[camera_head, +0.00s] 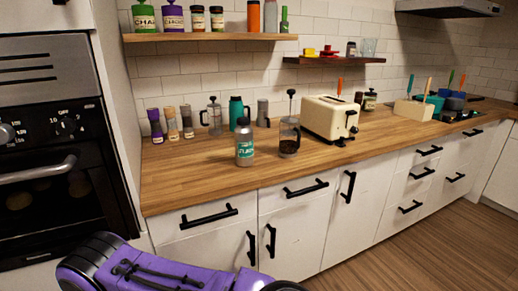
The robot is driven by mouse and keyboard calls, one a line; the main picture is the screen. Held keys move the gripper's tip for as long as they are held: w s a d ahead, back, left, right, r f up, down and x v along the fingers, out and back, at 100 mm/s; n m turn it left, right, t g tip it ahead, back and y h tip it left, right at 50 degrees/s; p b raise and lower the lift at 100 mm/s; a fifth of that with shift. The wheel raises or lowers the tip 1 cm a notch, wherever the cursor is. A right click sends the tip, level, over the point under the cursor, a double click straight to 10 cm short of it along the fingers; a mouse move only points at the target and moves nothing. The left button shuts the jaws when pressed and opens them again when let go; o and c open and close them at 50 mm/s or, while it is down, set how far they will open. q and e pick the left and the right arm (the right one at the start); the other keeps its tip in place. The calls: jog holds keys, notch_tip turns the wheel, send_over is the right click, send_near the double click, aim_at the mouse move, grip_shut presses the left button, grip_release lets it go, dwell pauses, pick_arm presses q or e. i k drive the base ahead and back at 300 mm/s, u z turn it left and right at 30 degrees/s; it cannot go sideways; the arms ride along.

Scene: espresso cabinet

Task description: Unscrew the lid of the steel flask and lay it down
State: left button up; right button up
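The steel flask (245,153) stands upright on the wooden counter, left of a French press with dark contents (289,141). It has a silver-grey body and a teal label with white lettering. A dark lid (243,123) sits on its top. One of my purple arms crosses the bottom left of the view, below the counter and well short of the flask. Neither gripper's fingers show. Nothing of mine touches the flask.
The counter (190,180) is bare in front and left of the flask. Behind stand a teal bottle (235,112), another press (214,117) and several jars. A cream toaster (329,119) stands to the right. Drawer handles (209,216) jut out below. The oven (60,140) is at left.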

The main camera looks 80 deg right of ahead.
aim_at(244, 135)
jog(key=z, duration=2.15)
